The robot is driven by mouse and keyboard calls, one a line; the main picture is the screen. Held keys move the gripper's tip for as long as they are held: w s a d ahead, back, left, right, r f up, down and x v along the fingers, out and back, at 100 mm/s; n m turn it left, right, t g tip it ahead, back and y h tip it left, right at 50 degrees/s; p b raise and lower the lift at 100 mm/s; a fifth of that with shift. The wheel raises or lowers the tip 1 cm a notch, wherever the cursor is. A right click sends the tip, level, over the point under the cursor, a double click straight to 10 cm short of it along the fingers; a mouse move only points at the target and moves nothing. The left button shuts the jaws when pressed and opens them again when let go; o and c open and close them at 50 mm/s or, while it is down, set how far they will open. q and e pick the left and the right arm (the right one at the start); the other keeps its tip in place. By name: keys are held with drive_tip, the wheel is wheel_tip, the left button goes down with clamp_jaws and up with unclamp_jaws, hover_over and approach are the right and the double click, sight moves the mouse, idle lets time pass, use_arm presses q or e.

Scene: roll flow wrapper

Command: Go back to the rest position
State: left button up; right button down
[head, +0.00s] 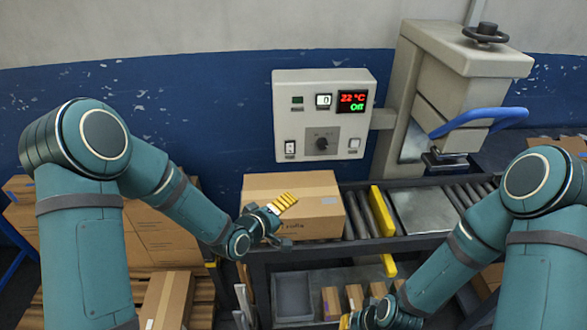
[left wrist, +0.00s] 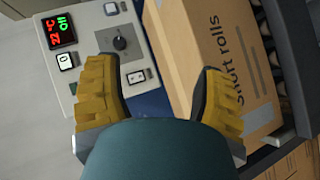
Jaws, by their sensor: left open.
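My left gripper (head: 280,205) has yellow fingers and is raised in front of the cardboard box on the roller conveyor. In the left wrist view, its two fingers (left wrist: 162,95) stand wide apart with nothing held between them. The cardboard box (head: 310,190), marked "short rolls", also shows in the left wrist view (left wrist: 205,50) beyond the fingers. My right gripper (head: 346,321) is low at the bottom edge of the head view, in front of the lower shelf. Only a bit of its yellow finger shows, so its opening is hidden.
A control panel (head: 322,115) reads 22 °C and Off. The sealing machine (head: 455,85) with a blue handle (head: 475,122) stands at the right. A yellow bar (head: 382,211) lies across the rollers beside a metal plate (head: 424,211). A grey bin (head: 292,296) and small boxes are below.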

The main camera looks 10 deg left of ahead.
use_arm(q)
drive_tip(key=s+f+m+g+y, duration=0.1)
drive_tip(key=s+f+m+g, duration=0.2)
drive_tip(key=s+f+g, duration=0.2)
drive_tip(key=s+f+m+g+y, duration=0.2)
drive_tip(key=s+f+m+g, duration=0.2)
drive_tip(key=s+f, duration=0.7)
drive_tip(key=s, duration=0.5)
drive_tip(key=shift+s+a+f+g, duration=0.2)
drive_tip(key=shift+s+a+g, duration=0.15)
drive_tip(key=shift+a+g, duration=0.05)
idle(0.4)
